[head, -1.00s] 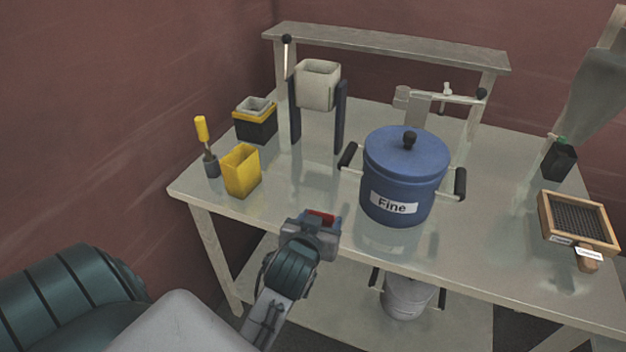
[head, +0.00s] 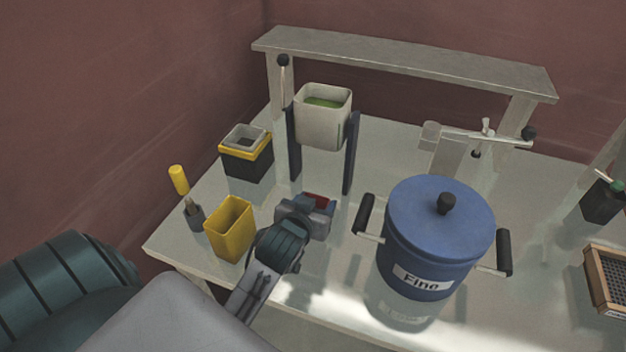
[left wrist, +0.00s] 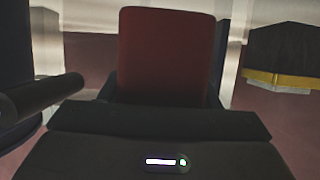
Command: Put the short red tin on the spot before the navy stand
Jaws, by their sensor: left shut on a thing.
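The short red tin (head: 317,201) shows as a small red patch in the jaws of my left gripper (head: 308,208). In the left wrist view the red tin (left wrist: 166,55) fills the middle, between the dark fingers. The gripper is shut on it and hides most of it in the head view. The navy stand (head: 351,152) has two dark posts with a cream hopper (head: 323,118) between them, green inside. The gripper and tin are in front of this stand, near its base. I cannot tell whether the tin touches the table. My right gripper is not in view.
A yellow open box (head: 230,230) stands on the left. A black and yellow container (head: 246,165) is behind it. Bare tabletop (head: 345,270) lies in front.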

